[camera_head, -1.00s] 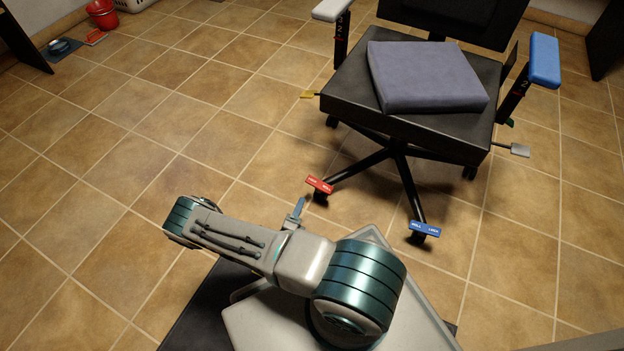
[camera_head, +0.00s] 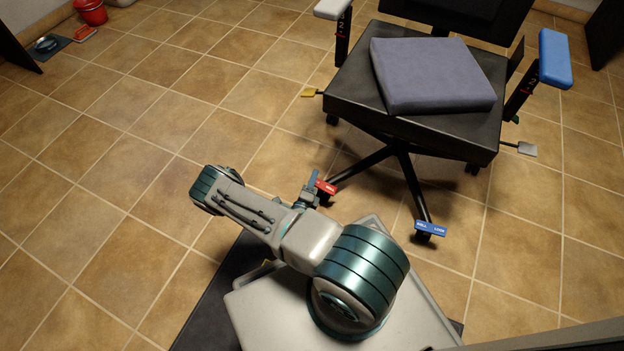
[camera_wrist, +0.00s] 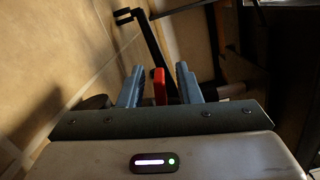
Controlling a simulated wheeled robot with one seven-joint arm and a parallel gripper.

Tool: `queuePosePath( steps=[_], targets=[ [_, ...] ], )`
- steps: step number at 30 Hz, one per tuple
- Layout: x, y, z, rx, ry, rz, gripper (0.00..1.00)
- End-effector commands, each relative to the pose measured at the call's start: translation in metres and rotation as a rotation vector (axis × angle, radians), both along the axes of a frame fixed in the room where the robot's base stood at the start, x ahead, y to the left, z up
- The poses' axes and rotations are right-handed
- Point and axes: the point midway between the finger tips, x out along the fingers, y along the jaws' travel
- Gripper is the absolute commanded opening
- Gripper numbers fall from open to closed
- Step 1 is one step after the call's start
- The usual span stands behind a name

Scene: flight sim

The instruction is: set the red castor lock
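The red castor lock (camera_head: 327,187) is a small red tab with white lettering on the end of the office chair's left front leg. In the head view my gripper (camera_head: 313,187) is right beside it and covers its left part. In the wrist view my gripper (camera_wrist: 159,70) is open, its two blue fingers apart. The red lock (camera_wrist: 159,88) shows between them, with a gap on each side. Its lower end is hidden behind the gripper's edge, and I cannot tell whether it is tilted up or down.
A blue castor lock (camera_head: 431,229) sits on the right front leg. The black chair seat (camera_head: 400,125) carries a grey-blue cushion (camera_head: 432,75). A yellow lever (camera_head: 309,92) and a grey lever (camera_head: 526,148) stick out from its sides. The tiled floor (camera_head: 130,170) at left is clear.

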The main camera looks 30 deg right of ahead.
Motion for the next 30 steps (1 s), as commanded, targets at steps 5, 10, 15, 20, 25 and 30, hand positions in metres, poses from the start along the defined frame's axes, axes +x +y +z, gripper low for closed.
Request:
queuePosePath(
  steps=[5,10,15,20,25,30],
  targets=[
    [0.0,-0.001,0.0,0.0,0.0,-0.002,0.0],
    [0.0,0.0,0.0,-0.005,0.005,-0.001,0.0],
    [0.001,0.002,-0.007,-0.07,0.087,0.005,0.0],
    [0.001,0.002,-0.013,-0.177,0.225,0.007,0.0],
    [0.001,0.002,-0.016,-0.25,0.321,0.005,0.0],
    [0.0,0.002,-0.017,-0.268,0.347,0.003,0.0]
  ],
)
